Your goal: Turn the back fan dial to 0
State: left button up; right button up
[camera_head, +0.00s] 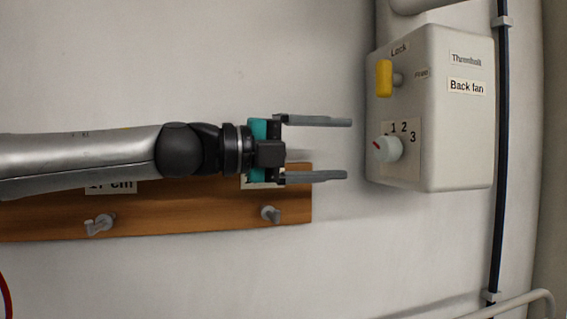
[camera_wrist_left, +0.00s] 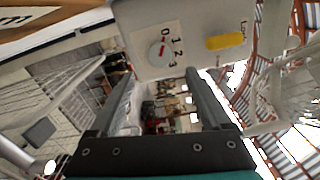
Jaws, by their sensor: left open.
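The back fan dial (camera_head: 388,149) is a round white knob with a red mark, on the left part of a white wall box (camera_head: 450,140) labelled "Back fan". Figures 1, 2 and 3 show around it in the head view. In the left wrist view the dial (camera_wrist_left: 160,55) also has a 0; I cannot tell exactly which figure its red mark points at. My left gripper (camera_head: 348,149) is open and empty, just left of the dial and level with it, apart from it. In the left wrist view its fingers (camera_wrist_left: 159,76) reach toward the dial. My right gripper is not in view.
A yellow lever (camera_head: 384,78), between Lock and Free labels, sits above the dial on the same box. A wooden board (camera_head: 200,213) with grey hooks is on the wall below my left arm. A dark vertical cable (camera_head: 502,150) runs right of the box.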

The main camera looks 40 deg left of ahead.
pick_arm(q)
jog(key=b+v, duration=0.3)
jog(key=v, duration=0.4)
jog(key=shift+a, duration=0.1)
dwell(0.5)
